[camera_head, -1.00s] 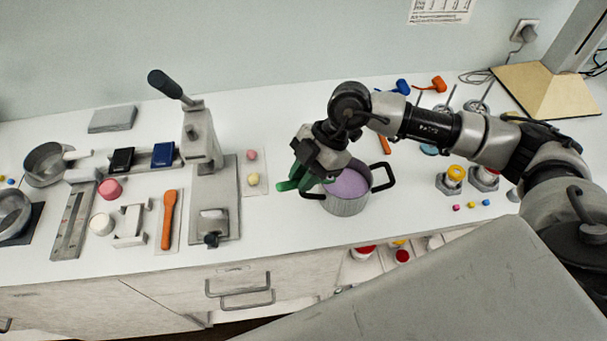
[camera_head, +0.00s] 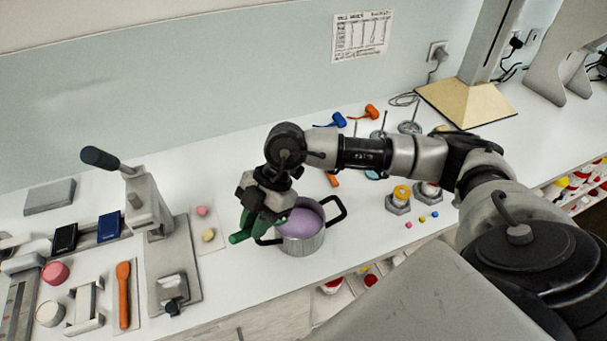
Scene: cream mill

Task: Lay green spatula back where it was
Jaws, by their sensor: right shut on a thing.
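My right gripper (camera_head: 255,215) is shut on the green spatula (camera_head: 240,236) at the left side of the metal pot (camera_head: 303,241). The visible green part sticks out to the left below the fingers. The rest of the spatula is hidden by the gripper and the pot rim, so I cannot tell whether its end is in the pot. The pot has two black handles and holds a purple mass (camera_head: 301,222). My left gripper is not in view.
A lever press (camera_head: 148,205) stands left of the pot, with pink and yellow balls on a strip between them. An orange spatula (camera_head: 123,295) lies at the front left. Weights (camera_head: 398,203) and small coloured cubes are right of the pot. White counter shows between press and pot.

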